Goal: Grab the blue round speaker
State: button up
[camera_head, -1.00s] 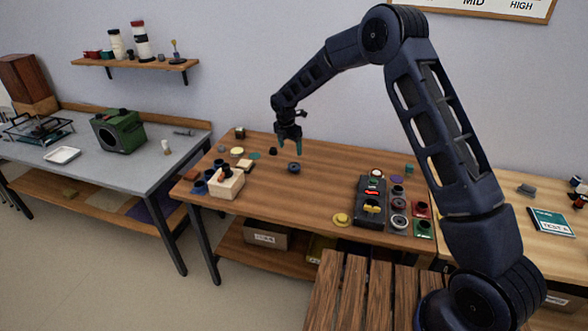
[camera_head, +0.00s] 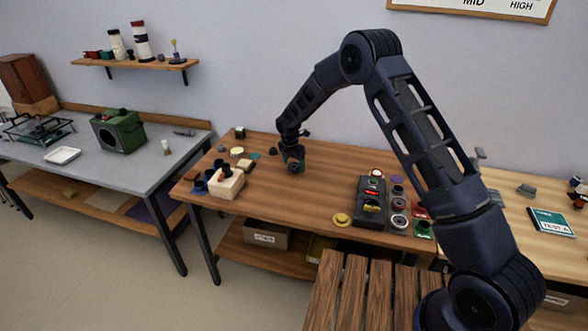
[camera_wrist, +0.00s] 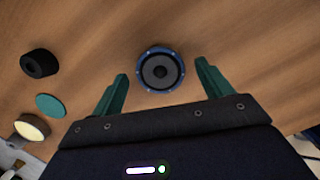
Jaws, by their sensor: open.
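The blue round speaker (camera_wrist: 160,69) lies face up on the wooden table, a blue rim around a dark cone. In the wrist view it sits ahead of and between the two green fingers of my gripper (camera_wrist: 160,88), with a gap on each side. The fingers are open and hold nothing. In the head view my gripper (camera_head: 293,163) is low over the table at the speaker's place and hides most or all of it there.
To the left in the wrist view are a black cylinder (camera_wrist: 40,63), a teal disc (camera_wrist: 50,106) and a cream-topped round part (camera_wrist: 32,127). A wooden box (camera_head: 226,184) stands front left. A dark control panel (camera_head: 370,200) stands to the right. Bare table lies between.

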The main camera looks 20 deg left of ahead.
jog(key=shift+w+f, duration=0.1)
jog(key=shift+f, duration=0.2)
jog(key=c, duration=1.1)
jog(key=shift+c, duration=0.2)
jog(key=shift+r, duration=0.15)
